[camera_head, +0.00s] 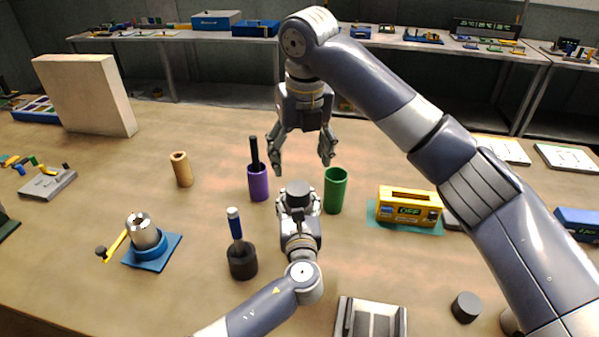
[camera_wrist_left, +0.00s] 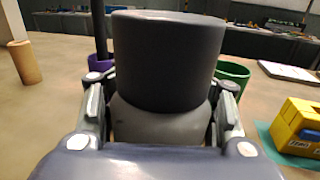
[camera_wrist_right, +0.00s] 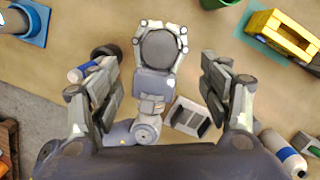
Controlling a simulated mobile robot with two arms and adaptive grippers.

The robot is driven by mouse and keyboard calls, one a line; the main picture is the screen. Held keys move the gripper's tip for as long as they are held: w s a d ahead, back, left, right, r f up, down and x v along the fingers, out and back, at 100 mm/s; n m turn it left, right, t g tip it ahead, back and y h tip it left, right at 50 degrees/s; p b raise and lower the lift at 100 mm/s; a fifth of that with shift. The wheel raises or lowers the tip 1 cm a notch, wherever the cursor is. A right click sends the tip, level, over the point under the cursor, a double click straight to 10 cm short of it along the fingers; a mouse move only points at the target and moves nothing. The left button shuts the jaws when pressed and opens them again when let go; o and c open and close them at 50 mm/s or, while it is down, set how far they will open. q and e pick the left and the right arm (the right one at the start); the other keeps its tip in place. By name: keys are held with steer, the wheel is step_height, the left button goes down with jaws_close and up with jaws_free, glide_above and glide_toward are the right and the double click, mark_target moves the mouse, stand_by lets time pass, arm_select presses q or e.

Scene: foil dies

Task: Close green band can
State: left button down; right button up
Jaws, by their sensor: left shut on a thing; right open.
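The green cylinder (camera_head: 335,190) stands upright on the table with its top open. No separate green band shows on any can. My left gripper (camera_head: 300,204) is shut on a dark grey cylinder (camera_wrist_left: 165,60), just left of the green cylinder and apart from it in the head view. The dark cylinder's round top also shows in the right wrist view (camera_wrist_right: 160,50). My right gripper (camera_head: 301,163) is open and empty, pointing down above and beyond the left one. The green cylinder is partly hidden in the left wrist view (camera_wrist_left: 234,76).
A purple holder (camera_head: 258,186) with a dark rod and a tan tube (camera_head: 181,170) stand left. A yellow box (camera_head: 409,208) is right. Nearer stand a dark holder (camera_head: 243,264) with a blue-handled tool, a grey tray (camera_head: 370,320) and a dark puck (camera_head: 466,307).

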steer(key=shift+s+r, duration=0.1)
steer(key=shift+r, duration=0.6)
arm_select(q)
steer(key=c, duration=0.6)
jaws_free()
steer(key=shift+s, duration=0.1)
steer(key=s, duration=1.1)
steer(key=shift+s+d, duration=0.3)
steer(key=shift+s, duration=0.1)
